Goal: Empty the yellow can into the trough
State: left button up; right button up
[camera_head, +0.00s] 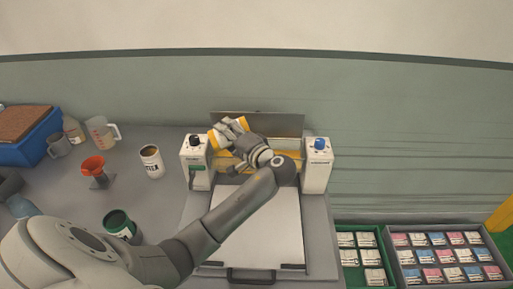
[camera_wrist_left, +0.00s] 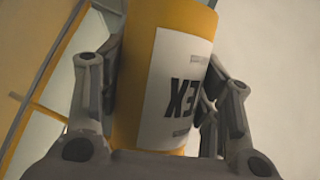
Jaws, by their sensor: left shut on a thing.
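The yellow can (camera_wrist_left: 136,85) is between the two fingers of my left gripper (camera_wrist_left: 165,95) in the left wrist view, its white label showing dark letters. In the head view the same can (camera_head: 213,139) is tilted and partly covered by my left gripper (camera_head: 232,133), which is shut on it. The gripper holds it above the trough (camera_head: 262,160), a yellow-edged channel between two white posts in front of an upright panel. My arm covers part of the trough. The can's mouth and contents are hidden. My right gripper is not in view.
White posts with a black knob (camera_head: 194,141) and a blue knob (camera_head: 320,144) flank the trough. A white can (camera_head: 151,162), a green can (camera_head: 120,225), a red funnel (camera_head: 93,166) and a measuring jug (camera_head: 102,132) stand left. Trays of packets (camera_head: 445,254) lie right.

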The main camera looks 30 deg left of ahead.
pick_arm(q)
jog(key=shift+w+d+f+m, duration=0.15)
jog(key=shift+w+d+m, duration=0.15)
jog(key=shift+w+m, duration=0.1)
dwell(0.9)
jog(key=shift+w+d+f+m+y+p, duration=0.15)
jog(key=shift+f+m+y+p, duration=0.15)
jog(key=shift+m+y, duration=0.35)
dwell(1.2)
jog(key=shift+w+d+r+m+p, duration=0.1)
jog(key=shift+r+m+p, duration=0.2)
jog(key=shift+m+p, duration=0.25)
dwell(0.5)
